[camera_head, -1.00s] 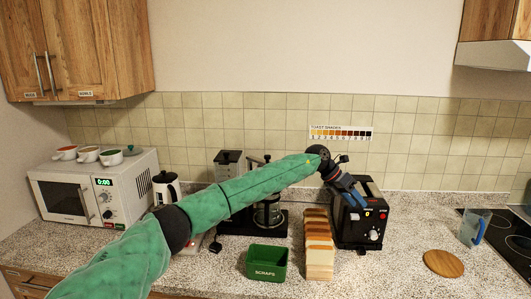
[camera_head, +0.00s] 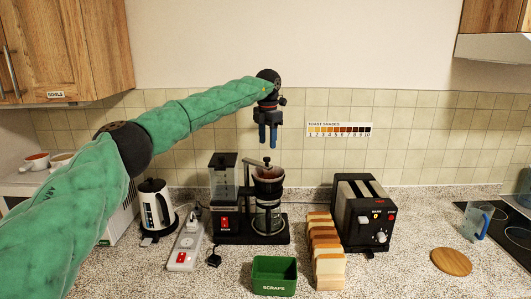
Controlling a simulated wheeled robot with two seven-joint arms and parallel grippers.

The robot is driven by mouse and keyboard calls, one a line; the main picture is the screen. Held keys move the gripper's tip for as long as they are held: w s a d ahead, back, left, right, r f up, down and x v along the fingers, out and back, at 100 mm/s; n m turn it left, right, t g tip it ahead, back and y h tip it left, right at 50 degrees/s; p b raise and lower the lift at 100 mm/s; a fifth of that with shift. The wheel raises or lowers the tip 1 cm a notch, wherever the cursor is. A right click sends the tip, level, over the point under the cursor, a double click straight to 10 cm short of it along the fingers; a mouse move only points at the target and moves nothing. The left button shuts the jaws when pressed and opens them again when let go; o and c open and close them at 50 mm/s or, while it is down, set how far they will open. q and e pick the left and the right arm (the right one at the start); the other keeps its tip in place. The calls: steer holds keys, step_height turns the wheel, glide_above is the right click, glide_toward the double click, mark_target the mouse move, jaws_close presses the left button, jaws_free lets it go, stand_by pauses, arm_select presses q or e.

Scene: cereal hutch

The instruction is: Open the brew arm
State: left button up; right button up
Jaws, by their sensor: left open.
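The black coffee maker (camera_head: 224,188) stands on the counter left of the toaster, with a clear water tank and a red switch on its left side. A glass carafe (camera_head: 268,215) stands below the basket. My left gripper (camera_head: 268,144) is above the brew arm and basket, pointing down, with its two blue fingers apart and empty. It appears clear of the coffee maker. My right gripper is not in view.
A kettle (camera_head: 155,205) and a power strip (camera_head: 185,250) are left of the coffee maker. Sliced bread (camera_head: 327,255), a black toaster (camera_head: 364,215) and a green scraps bin (camera_head: 274,277) are to the right and in front. A wooden board (camera_head: 451,262) lies far right.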

mark_target(267, 157)
arm_select(q)
steer(key=f, duration=0.1)
steer(key=f+p, duration=0.1)
steer(key=f, duration=0.1)
steer(key=f+p, duration=0.1)
steer(key=f, duration=0.1)
steer(key=shift+w+a+f, duration=0.1)
steer(key=shift+w+a, duration=0.1)
steer(key=shift+a, duration=0.05)
steer(key=shift+s+d+f, duration=0.1)
steer(key=shift+d+f, duration=0.05)
steer(key=shift+f, duration=0.5)
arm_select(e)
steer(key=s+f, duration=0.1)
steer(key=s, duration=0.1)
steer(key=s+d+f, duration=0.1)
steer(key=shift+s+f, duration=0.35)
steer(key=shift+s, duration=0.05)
arm_select(q)
steer(key=shift+c, duration=0.5)
jaws_close()
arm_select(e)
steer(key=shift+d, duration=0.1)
